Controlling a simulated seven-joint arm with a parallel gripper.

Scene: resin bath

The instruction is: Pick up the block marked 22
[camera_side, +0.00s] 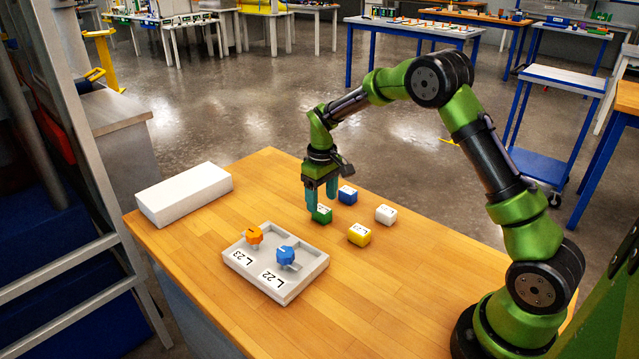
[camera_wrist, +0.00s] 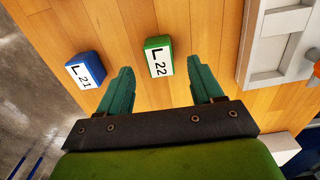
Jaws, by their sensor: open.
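The block marked 22 is a green block (camera_wrist: 159,57) with a white label on top, lying on the wooden table. In the side view the green block (camera_side: 321,214) is just below my fingertips. My gripper (camera_wrist: 160,80) is open and empty, its two teal fingers spread apart. In the wrist view the block lies beyond the fingertips, between their lines and a little nearer the left one. In the side view my gripper (camera_side: 321,196) points down over the block. I cannot tell whether a finger touches it.
A blue block marked 21 (camera_wrist: 86,70) lies close beside the left finger. A yellow block (camera_side: 359,235) and a white block (camera_side: 386,214) lie to the right. A grey tray (camera_side: 290,292) with orange and blue knobs and a white box (camera_side: 184,193) stand left.

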